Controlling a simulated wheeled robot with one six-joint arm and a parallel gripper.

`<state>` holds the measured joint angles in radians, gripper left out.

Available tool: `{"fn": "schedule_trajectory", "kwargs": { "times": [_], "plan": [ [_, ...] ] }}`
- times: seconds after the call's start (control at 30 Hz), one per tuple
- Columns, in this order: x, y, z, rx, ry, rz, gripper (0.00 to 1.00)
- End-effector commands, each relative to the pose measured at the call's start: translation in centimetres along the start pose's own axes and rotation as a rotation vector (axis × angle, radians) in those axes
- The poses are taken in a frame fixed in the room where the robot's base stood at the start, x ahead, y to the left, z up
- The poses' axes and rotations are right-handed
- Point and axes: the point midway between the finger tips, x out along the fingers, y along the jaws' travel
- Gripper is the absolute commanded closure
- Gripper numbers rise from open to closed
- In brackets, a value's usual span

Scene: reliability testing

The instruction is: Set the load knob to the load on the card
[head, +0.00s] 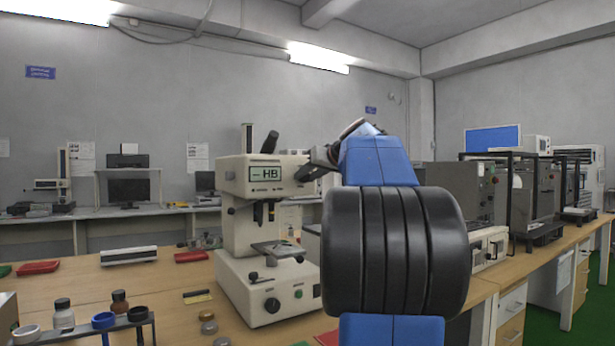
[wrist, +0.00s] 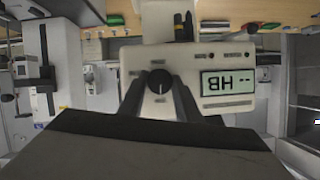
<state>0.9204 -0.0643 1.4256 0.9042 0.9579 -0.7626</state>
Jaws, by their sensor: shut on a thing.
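A cream hardness tester (head: 265,255) stands on the wooden bench. Its green display (head: 265,174) reads "-- HB"; in the wrist view the display (wrist: 228,82) appears upside down. A round black knob with a pale pointer line, the load knob (wrist: 159,80), is on the tester's head. My gripper (head: 318,168) is at the right side of the tester's head. In the wrist view its two fingers (wrist: 159,92) are on either side of the knob, shut on it. The knob is hidden in the head view. I cannot make out a load card.
My arm blocks much of the centre right in the head view. Red trays (head: 38,267) and a white bar-shaped block (head: 128,255) lie on the bench. Small metal discs (head: 208,326) lie near the tester's base.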

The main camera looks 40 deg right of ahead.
Motion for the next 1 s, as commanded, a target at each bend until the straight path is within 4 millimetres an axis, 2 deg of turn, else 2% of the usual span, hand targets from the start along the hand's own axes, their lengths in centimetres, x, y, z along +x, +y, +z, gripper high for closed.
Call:
{"fn": "schedule_trajectory", "kwargs": {
  "times": [0.37, 1.0],
  "plan": [
    [-0.04, 0.23, -0.06, 0.133, 0.001, -0.054, 0.92],
    [0.04, 0.64, 0.12, 0.669, 0.002, -0.276, 0.92]
  ]
}}
